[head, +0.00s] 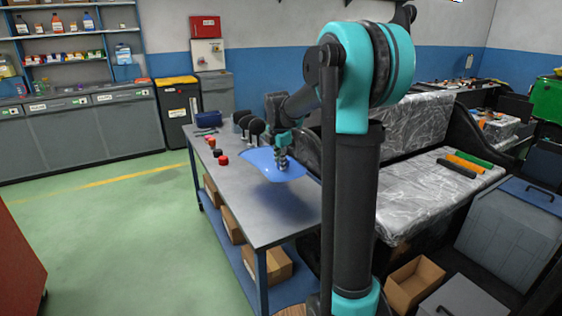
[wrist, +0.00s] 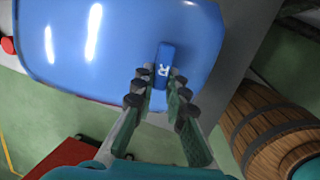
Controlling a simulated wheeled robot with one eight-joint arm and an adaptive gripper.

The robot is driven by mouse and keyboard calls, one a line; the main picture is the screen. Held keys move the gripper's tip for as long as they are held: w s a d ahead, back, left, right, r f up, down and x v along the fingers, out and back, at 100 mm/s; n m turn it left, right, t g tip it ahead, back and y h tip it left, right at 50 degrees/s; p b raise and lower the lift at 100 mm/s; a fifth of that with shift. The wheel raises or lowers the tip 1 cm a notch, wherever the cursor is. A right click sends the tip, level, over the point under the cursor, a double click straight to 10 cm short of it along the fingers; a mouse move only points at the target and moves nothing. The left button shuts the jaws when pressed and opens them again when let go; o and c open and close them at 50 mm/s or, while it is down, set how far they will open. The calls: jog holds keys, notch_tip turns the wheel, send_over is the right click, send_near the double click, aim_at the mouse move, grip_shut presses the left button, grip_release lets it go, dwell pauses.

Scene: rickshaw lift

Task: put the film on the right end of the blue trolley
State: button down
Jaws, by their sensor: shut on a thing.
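My gripper (head: 282,160) is over the right side of the grey-topped trolley (head: 275,215), which has blue legs and a blue lower shelf. In the wrist view, my gripper (wrist: 158,92) is shut on a small blue bar (wrist: 166,55) marked "R". Directly below the bar is a glossy curved blue panel (wrist: 120,35), which also shows in the head view (head: 262,160). I cannot tell whether the bar is joined to the panel, or whether the panel touches the trolley top. No piece is clearly recognisable as the film.
A plastic-wrapped seat (head: 425,195) with coloured rolls is at the right. A wooden barrel (wrist: 270,125) shows in the wrist view.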

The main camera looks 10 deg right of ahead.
jog(key=shift+s+a+f+x, duration=0.15)
jog(key=shift+s+x, duration=0.25)
jog(key=shift+x, duration=1.35)
jog(key=shift+s+a+f+x, duration=0.15)
jog(key=shift+s+x, duration=0.25)
jog(key=shift+x, duration=1.35)
jog(key=shift+s+a+x, duration=0.15)
jog(key=shift+s+x, duration=0.25)
jog(key=shift+x, duration=1.35)
jog(key=shift+s+x, duration=0.15)
jog(key=shift+x, duration=0.5)
jog(key=shift+s+x, duration=0.15)
jog(key=shift+x, duration=0.45)
jog(key=c, duration=1.5)
grip_release()
jog(key=shift+a+f, duration=0.1)
jog(key=shift+o, duration=0.2)
